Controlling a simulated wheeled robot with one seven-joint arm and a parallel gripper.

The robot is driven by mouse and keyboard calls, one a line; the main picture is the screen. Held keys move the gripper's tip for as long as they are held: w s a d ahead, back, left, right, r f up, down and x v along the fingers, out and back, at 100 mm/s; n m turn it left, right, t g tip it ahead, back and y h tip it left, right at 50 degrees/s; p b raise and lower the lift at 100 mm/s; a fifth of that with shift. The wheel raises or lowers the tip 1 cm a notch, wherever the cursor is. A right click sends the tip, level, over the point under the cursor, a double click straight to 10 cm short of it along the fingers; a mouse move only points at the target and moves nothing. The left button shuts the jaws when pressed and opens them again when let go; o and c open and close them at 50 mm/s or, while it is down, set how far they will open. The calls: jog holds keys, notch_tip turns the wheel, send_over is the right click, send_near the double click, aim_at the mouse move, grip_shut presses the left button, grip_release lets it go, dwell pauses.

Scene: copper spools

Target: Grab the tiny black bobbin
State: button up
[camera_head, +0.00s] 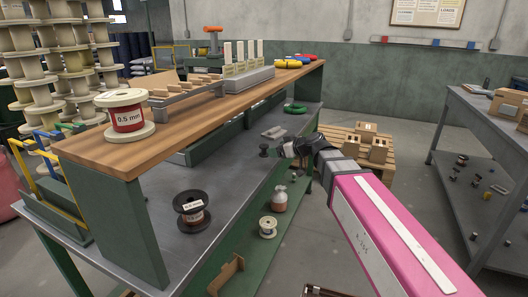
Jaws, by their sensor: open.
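A tiny black bobbin (264,150) stands on the grey metal bench top (225,200), right beside the tips of my gripper. My gripper (279,151) reaches in from the right, low over the bench, with its jaws open. The bobbin appears just left of the fingertips; I cannot tell whether they touch or whether it is partly between them. A larger black spool with a white label (191,208) stands nearer on the same bench.
A wooden shelf (190,105) runs above the bench, carrying a large red-wound spool (125,114).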

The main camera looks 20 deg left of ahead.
aim_at(264, 149)
jog(key=x, duration=0.3)
jog(key=shift+a, duration=0.1)
jog(key=shift+x, duration=2.6)
jog(key=shift+w+r, duration=0.1)
jog(key=c, duration=1)
